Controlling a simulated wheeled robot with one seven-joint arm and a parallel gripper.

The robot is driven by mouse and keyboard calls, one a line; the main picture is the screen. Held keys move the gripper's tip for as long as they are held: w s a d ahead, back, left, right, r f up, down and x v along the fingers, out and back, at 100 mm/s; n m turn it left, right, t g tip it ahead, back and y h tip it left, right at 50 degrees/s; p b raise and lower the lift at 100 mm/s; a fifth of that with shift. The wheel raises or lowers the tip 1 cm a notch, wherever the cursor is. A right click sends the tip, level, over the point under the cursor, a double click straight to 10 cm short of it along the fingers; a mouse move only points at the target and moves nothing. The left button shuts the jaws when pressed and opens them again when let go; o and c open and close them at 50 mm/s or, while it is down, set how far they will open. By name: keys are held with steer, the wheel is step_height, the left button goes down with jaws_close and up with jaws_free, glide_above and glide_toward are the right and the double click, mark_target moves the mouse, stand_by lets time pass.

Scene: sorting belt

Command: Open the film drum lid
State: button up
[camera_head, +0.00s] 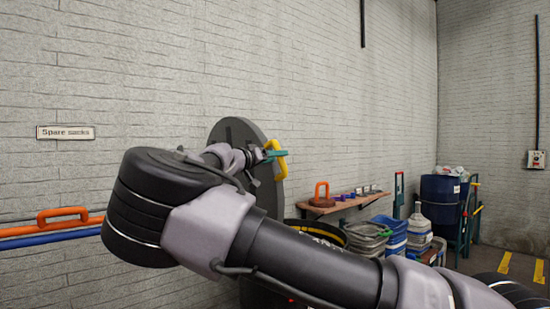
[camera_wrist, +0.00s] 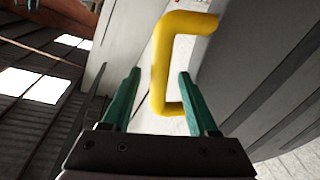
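The film drum lid (camera_head: 236,130) is a dark grey disc. It stands raised and nearly upright above the drum, by the brick wall. Its yellow handle (camera_head: 281,166) is on the face toward the right; in the wrist view the handle (camera_wrist: 160,75) is a yellow bracket. My gripper (camera_head: 272,151) is at the handle. In the wrist view its green fingers (camera_wrist: 160,74) are apart, one on each side of the handle's long bar, with gaps showing. The drum's rim (camera_head: 320,233) has a yellow band; my arm hides much of the drum.
A wooden shelf (camera_head: 345,203) with an orange-handled item and small objects is right of the drum. Stacked tubs (camera_head: 390,232) and a blue bin (camera_head: 440,200) stand farther right. Orange and blue rails (camera_head: 50,231) run along the wall at left, below a "Spare sacks" sign (camera_head: 65,132).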

steer(key=shift+a, duration=0.1)
steer(key=v, duration=1)
steer(key=shift+s+a, duration=0.2)
steer(key=shift+s, duration=0.1)
steer(key=shift+s+a, duration=0.1)
